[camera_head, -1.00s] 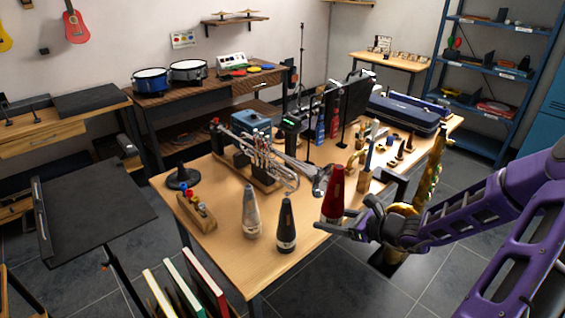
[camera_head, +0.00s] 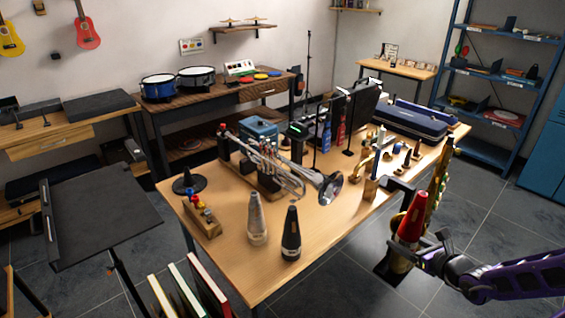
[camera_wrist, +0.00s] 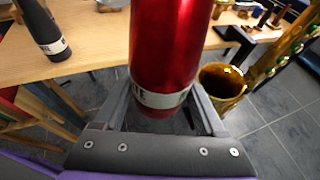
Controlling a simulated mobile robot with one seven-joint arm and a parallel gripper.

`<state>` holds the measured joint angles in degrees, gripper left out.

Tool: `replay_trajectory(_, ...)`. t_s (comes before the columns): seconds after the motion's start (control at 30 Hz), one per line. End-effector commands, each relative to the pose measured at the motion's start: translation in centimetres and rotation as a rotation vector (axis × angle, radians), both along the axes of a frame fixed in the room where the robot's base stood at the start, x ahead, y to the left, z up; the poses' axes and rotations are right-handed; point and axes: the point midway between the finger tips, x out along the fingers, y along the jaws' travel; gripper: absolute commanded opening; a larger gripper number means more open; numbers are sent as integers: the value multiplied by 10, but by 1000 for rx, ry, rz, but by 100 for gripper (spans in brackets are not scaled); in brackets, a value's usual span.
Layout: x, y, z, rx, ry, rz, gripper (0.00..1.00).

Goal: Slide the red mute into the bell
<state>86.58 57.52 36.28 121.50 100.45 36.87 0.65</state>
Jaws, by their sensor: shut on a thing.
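The red mute (camera_head: 411,218) is a tapered red cone with a pale band near its wide end. My gripper (camera_head: 412,250) is shut on it near that end and holds it upright, off the table's right front side. In the wrist view the red mute (camera_wrist: 172,50) stands between the two fingers and fills the middle. The trumpet (camera_head: 265,160) lies on a stand on the table. Its silver bell (camera_head: 331,187) faces the front right, to the left of the mute and apart from it. The bell's inside is only partly visible.
A silver mute (camera_head: 257,218) and a black mute (camera_head: 291,235) stand on the table's front part (camera_head: 235,262).

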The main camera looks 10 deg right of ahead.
Motion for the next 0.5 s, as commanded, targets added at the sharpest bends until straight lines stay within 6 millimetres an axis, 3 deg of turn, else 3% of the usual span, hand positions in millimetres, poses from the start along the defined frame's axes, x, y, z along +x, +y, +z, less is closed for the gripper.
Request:
replay_trajectory(0.17, 17, 38, 11, 0, -10, 105, 12)
replay_trajectory(0.33, 39, 119, 31, 2, -18, 320, 12)
replay_trajectory(0.5, 44, 200, 48, 4, -15, 538, 12)
